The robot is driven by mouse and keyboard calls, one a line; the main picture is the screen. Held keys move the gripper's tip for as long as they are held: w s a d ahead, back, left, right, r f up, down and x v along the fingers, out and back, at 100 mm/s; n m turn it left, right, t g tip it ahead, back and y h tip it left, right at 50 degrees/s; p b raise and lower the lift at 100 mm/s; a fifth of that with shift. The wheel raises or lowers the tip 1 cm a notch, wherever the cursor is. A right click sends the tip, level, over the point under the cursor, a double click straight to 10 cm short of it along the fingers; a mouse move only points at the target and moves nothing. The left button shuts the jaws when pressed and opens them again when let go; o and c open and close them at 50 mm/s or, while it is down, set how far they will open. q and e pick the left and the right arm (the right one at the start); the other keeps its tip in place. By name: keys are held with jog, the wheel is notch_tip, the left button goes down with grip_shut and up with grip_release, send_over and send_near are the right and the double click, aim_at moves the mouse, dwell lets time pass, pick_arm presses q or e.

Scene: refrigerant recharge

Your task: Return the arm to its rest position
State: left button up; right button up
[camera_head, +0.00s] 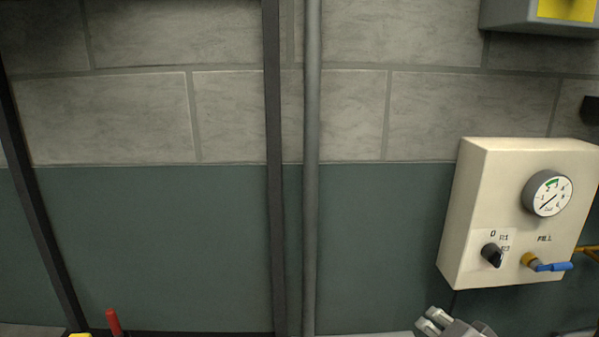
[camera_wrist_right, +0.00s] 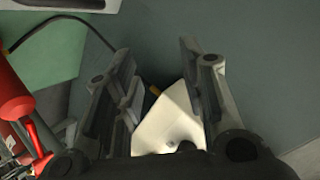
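My right gripper (camera_head: 434,321) shows at the bottom edge of the head view, right of the middle. It is to the left of and below the cream control box (camera_head: 478,205) on the wall and looks apart from it. In the right wrist view the two fingers of this gripper (camera_wrist_right: 157,58) stand wide apart, with nothing visibly clamped between them. A white box-like shape (camera_wrist_right: 165,125) shows behind the gap; I cannot tell which object it is. My left gripper is in neither view.
The control box carries a round gauge (camera_head: 547,193), a black knob (camera_head: 492,255) and a blue valve lever (camera_head: 553,267). A grey pipe (camera_head: 311,150) runs up the wall. A red cylinder (camera_wrist_right: 12,95) is at the left of the wrist view.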

jog(key=s+a+f+n+g, duration=0.35)
jog(key=s+f+n, duration=0.25)
jog(key=s+f, duration=0.55)
jog(key=s+a+f+n+g, duration=0.3)
jog(key=s+f+n+g, duration=0.45)
jog(key=s, duration=0.75)
notch_tip(320, 180, down, 27)
jog(key=s+m+t, duration=0.1)
jog(key=t, duration=0.1)
jog(key=s+d+f+g, duration=0.1)
jog(key=s+d+f, duration=0.2)
jog(key=s+f, duration=1.3)
jog(key=shift+s+d+f+g, duration=0.15)
jog(key=shift+s+f+g, duration=0.15)
jog(key=shift+s, duration=0.15)
jog(key=shift+r, duration=0.2)
